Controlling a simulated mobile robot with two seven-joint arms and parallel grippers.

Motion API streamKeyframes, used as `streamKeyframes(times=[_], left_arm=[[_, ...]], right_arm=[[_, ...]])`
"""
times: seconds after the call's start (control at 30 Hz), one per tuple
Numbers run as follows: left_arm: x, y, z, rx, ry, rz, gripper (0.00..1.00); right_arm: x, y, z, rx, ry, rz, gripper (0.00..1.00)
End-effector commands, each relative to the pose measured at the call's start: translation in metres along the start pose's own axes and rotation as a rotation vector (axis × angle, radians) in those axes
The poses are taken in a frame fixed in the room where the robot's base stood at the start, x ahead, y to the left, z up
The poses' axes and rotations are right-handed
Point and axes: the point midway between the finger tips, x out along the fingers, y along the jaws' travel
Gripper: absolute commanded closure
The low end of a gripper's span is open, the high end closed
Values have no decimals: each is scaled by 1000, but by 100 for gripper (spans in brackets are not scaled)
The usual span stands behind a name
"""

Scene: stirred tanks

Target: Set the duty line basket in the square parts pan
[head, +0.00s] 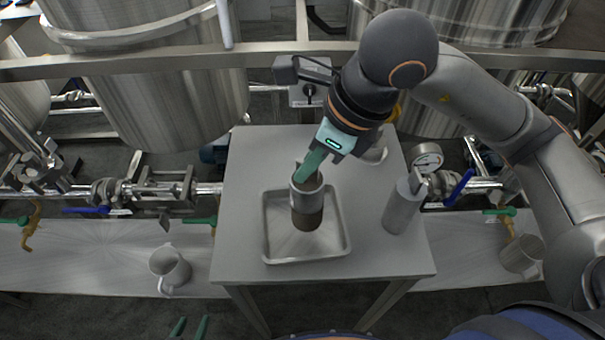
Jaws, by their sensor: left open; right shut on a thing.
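The duty line basket (307,205) is a small upright cylinder with a grey upper part and a brown lower part. The square parts pan (271,255) is a shallow metal tray with a raised rim on the grey table. My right gripper (308,174) reaches down from above with green fingers and is shut on the basket at its top rim. The basket appears over the middle of the pan; I cannot tell whether its bottom touches the pan floor. My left gripper (188,326) shows only its green fingertips at the bottom edge, apart and empty, away from the table.
Another round metal item (376,152) is partly hidden behind my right gripper. Metal jugs stand on the low bench at left (170,268) and right (522,256). Pipes and tanks line the back.

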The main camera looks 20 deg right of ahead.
Motion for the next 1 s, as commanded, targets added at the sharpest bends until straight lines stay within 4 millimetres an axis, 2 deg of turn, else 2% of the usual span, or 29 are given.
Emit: streamKeyframes(times=[0.2,0.4,0.83,0.87,1.0], left_arm=[[0,1,-3,-1,5,1,50],[-2,2,-6,-1,4,2,50],[3,2,0,-2,2,3,50],[1,2,-2,-2,1,4,50],[1,3,-2,-2,-1,4,50]], right_arm=[[21,-6,4,2,2,1,100],[42,-5,-6,1,0,0,100],[49,-5,-9,0,-3,-2,100],[47,-5,-8,0,-1,-2,88],[47,-5,-8,0,-1,-1,72]])
